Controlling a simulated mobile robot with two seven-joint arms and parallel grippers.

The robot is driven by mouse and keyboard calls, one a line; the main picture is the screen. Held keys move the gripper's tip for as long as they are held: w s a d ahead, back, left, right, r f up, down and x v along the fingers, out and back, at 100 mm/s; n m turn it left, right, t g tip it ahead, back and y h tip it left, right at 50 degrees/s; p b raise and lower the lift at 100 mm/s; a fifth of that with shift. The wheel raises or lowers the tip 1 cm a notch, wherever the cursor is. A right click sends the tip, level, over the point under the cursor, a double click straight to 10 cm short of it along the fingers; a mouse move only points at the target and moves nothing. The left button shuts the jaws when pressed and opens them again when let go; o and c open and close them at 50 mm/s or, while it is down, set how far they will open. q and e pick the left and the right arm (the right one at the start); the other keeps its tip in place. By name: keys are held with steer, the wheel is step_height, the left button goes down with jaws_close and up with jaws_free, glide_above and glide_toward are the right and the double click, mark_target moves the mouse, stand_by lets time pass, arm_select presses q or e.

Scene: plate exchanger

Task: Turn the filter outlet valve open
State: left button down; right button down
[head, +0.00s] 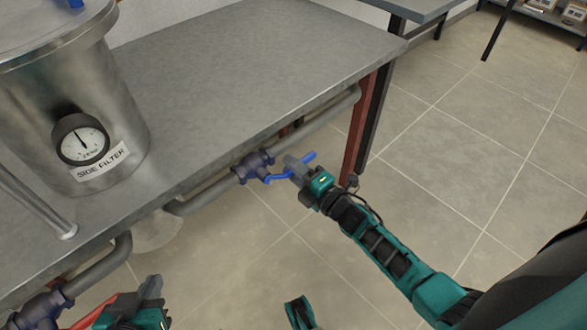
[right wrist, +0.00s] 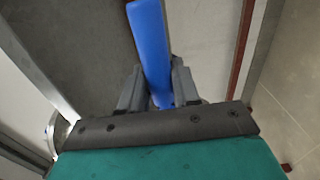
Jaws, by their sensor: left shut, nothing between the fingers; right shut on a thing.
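A valve (head: 253,166) with a blue lever handle (head: 309,158) sits on the grey pipe under the table's front edge, right of the side filter (head: 105,120). In the head view the lever points right and looks roughly in line with the pipe. My right gripper (head: 295,170) is shut on the blue lever. The right wrist view shows the blue lever (right wrist: 150,45) between the two fingers. My left gripper (head: 151,288) is shut and empty at the bottom left, close to a red part (head: 95,309) beside a second valve (head: 42,309).
The metal table (head: 250,65) stands behind the pipe (head: 205,194), with a dark red leg (head: 360,125) to the right of the valve. A gauge (head: 81,139) is on the filter.

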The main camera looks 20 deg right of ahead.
steer(key=shift+w+r, duration=0.15)
steer(key=shift+r, duration=0.1)
steer(key=c, duration=0.9)
jaws_free()
steer(key=shift+f, duration=0.15)
steer(key=shift+s+d, duration=0.1)
steer(key=shift+s, duration=0.3)
arm_select(q)
steer(key=shift+s+a+r+p, duration=0.3)
steer(key=shift+r+p, duration=0.25)
steer(key=shift+p, duration=0.65)
arm_select(e)
steer(key=v, duration=1.2)
